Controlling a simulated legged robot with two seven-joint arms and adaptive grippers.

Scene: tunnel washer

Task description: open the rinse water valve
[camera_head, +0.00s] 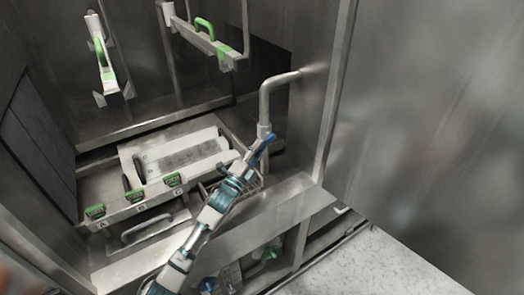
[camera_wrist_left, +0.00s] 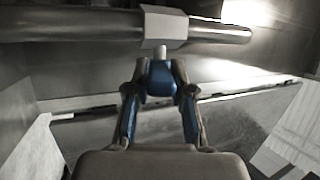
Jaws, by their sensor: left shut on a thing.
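The rinse water valve has a blue handle (camera_head: 264,146) on a grey metal pipe (camera_head: 264,108) that bends down from the right wall. In the head view the handle slants up to the right, beside the pipe's lower end. My left gripper (camera_head: 248,164) reaches it from the lower left. In the left wrist view the two fingers (camera_wrist_left: 160,92) are closed around the blue handle (camera_wrist_left: 160,80), just below the pipe (camera_wrist_left: 80,27) with its pale block. The gripper hides part of the handle. My right gripper is not in view.
A tray with labelled green-handled parts (camera_head: 135,207) lies left of the valve. Green-handled levers hang at the upper left (camera_head: 104,62) and top middle (camera_head: 207,38). A metal ledge (camera_head: 265,222) runs below my left arm. A large plain panel (camera_head: 440,120) fills the right side.

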